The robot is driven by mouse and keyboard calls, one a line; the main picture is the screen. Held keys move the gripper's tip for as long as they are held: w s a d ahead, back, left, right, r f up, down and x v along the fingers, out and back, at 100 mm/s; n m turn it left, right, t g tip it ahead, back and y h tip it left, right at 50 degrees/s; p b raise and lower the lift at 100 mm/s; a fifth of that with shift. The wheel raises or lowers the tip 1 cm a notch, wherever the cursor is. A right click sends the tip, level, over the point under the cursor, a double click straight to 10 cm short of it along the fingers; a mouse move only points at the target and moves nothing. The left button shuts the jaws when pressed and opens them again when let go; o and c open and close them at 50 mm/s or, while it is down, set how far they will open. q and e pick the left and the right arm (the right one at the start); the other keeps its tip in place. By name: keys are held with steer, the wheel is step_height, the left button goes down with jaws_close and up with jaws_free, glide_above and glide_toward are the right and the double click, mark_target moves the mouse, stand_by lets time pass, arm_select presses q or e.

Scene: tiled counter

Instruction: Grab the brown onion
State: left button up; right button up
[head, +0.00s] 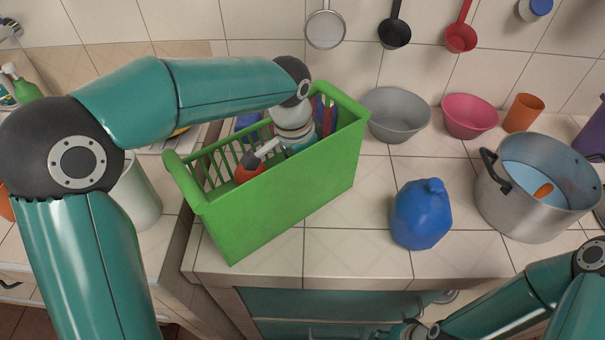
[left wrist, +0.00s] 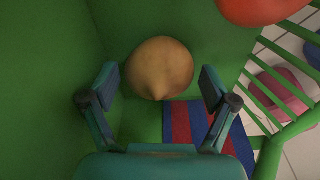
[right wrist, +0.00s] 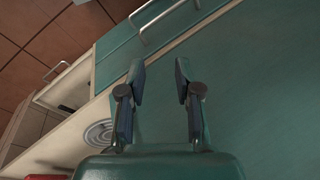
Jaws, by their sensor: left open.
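The brown onion (left wrist: 160,68) lies inside the green basket (head: 290,205), near a corner of its walls. It shows only in the left wrist view; in the head view I cannot make it out. My left gripper (left wrist: 158,88) is inside the basket, pointing down, its fingers open on either side of the onion's lower part, with gaps on both sides. It is partly hidden by the basket wall in the head view. My right gripper (right wrist: 160,75) is open and empty, low in front of the teal cabinet.
A red round item (left wrist: 260,8) and a red-and-blue striped thing (left wrist: 195,130) are in the basket near the onion. Counter between basket and bag is clear.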

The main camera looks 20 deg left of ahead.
arm_select(q)
steer(key=shift+f, duration=0.35)
steer(key=shift+c, duration=0.4)
steer(key=c, duration=1)
steer(key=shift+o, duration=0.2)
